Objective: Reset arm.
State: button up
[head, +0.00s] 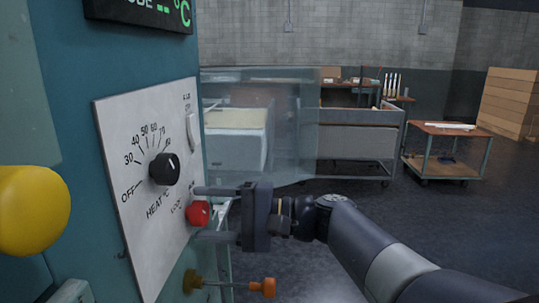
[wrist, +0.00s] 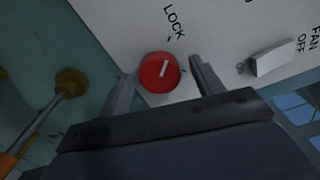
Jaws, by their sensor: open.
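My gripper (head: 203,213) is open, with its fingers on either side of the red lock knob (head: 198,212) on the white control panel. In the wrist view the red knob (wrist: 160,72) sits between the two fingertips, with a small gap on each side. Its white mark is visible and slightly slanted. The word LOCK is printed beside it. My arm reaches in from the lower right of the head view, almost straight at the panel.
The white panel (head: 135,225) carries a black heat knob (head: 164,168) and a white switch (head: 193,133). A yellow knob (head: 33,210) and an orange-ended handle (head: 262,287) stick out nearby. A clear sheet (head: 300,120) stands behind. Carts (head: 445,150) stand farther back; open floor lies right.

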jog(key=d, duration=1.1)
jog(key=a, duration=1.1)
jog(key=shift+a, duration=0.2)
jog(key=shift+d+r+m+p, duration=0.1)
jog(key=shift+r+m+p, duration=0.2)
jog(key=shift+p, duration=0.4)
jog(key=shift+d+p, duration=0.1)
jog(key=shift+p, duration=0.3)
jog(key=m+p, duration=0.4)
jog(key=p, duration=0.2)
jog(key=shift+m+p, duration=0.4)
jog(key=m+p, duration=0.4)
jog(key=p, duration=0.1)
jog(key=shift+p, duration=0.4)
jog(key=m+p, duration=0.7)
jog(key=p, duration=0.3)
jog(key=shift+f, duration=0.1)
jog(key=shift+f+m+p, duration=0.15)
jog(key=shift+m+p, duration=0.6)
jog(key=shift+m, duration=0.05)
